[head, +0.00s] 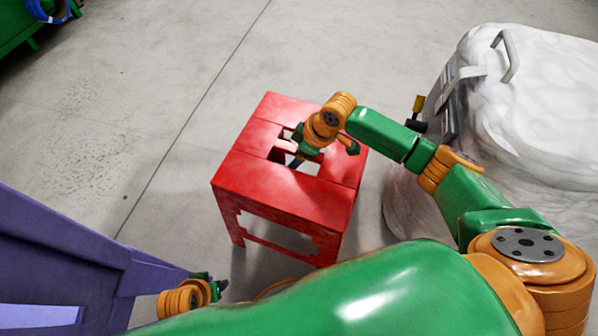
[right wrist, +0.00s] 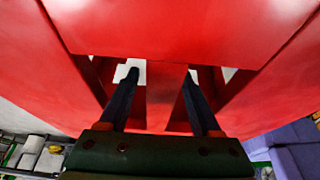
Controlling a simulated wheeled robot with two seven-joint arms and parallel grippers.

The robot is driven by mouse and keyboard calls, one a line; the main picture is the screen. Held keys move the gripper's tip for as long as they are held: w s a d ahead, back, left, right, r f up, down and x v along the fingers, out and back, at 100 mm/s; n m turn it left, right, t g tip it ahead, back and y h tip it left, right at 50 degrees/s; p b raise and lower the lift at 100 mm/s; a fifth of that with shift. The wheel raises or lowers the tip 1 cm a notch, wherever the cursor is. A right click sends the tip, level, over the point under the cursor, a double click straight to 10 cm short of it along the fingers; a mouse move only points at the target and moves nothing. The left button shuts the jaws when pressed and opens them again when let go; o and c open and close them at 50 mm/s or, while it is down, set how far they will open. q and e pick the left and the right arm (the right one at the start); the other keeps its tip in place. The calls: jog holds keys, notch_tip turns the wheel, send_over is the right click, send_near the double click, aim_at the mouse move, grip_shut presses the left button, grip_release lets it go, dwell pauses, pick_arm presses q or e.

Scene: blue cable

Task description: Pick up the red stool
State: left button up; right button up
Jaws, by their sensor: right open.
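The red stool (head: 258,186) stands upright on the floor in the middle of the head view. Its square top has a cut-out in the middle with a red bar across it. My right gripper (head: 298,160) is at the cut-out, pointing down. In the right wrist view, the right gripper (right wrist: 160,90) is open, with one dark finger on each side of the red bar (right wrist: 166,95). The fingertips overlap the openings; whether they touch the bar I cannot tell. My left gripper (head: 219,285) is low, left of the stool's front legs, and its fingers are too small to judge.
A purple structure (head: 60,245) fills the lower left, close to my left gripper. A large white wrapped object with handles (head: 530,110) stands at the right. A green stand with a blue coil (head: 45,12) is at the far upper left. Grey floor (head: 120,110) is clear beyond the stool.

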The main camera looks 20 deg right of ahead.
jog(key=shift+f, duration=0.25)
dwell(0.7)
grip_shut()
dwell(1.2)
